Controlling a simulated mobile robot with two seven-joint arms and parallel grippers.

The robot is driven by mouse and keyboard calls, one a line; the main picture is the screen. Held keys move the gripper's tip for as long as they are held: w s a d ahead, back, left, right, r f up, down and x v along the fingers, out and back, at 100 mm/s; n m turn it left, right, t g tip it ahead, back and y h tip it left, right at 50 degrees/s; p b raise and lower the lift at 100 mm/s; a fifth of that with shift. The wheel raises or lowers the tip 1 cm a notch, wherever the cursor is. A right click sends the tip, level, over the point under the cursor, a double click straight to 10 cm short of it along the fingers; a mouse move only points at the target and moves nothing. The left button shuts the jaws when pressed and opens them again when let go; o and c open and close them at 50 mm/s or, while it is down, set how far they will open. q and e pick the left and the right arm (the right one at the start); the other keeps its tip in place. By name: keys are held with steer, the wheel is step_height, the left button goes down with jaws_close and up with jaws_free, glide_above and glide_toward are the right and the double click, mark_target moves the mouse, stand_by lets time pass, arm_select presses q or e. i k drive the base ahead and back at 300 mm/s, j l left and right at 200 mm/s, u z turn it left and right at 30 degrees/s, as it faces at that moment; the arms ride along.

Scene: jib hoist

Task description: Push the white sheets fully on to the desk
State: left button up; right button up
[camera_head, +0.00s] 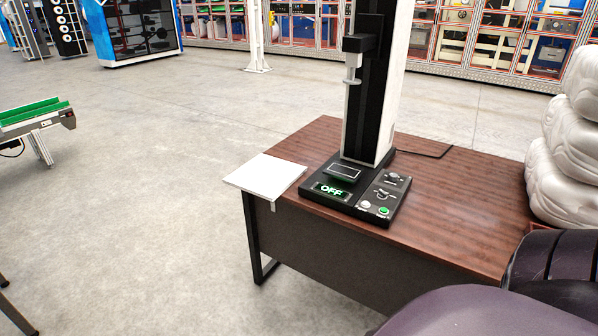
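The white sheets (266,176) lie as a flat stack at the left corner of the brown desk (463,203). Their left part sticks out past the desk's left edge, and a small white piece hangs below their front edge. The right side of the stack is close to the base of a black test machine (362,193); whether they touch I cannot tell. Neither of my grippers shows in the head view.
The machine stands on the desk with a tall column and a lit OFF display. A dark chair (470,308) is at the front right. White wrapped bags (572,140) are stacked at the right. A green conveyor (35,115) stands far left. The floor left of the desk is clear.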

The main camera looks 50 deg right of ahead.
mark_target(267, 177)
steer(key=z, duration=1.2)
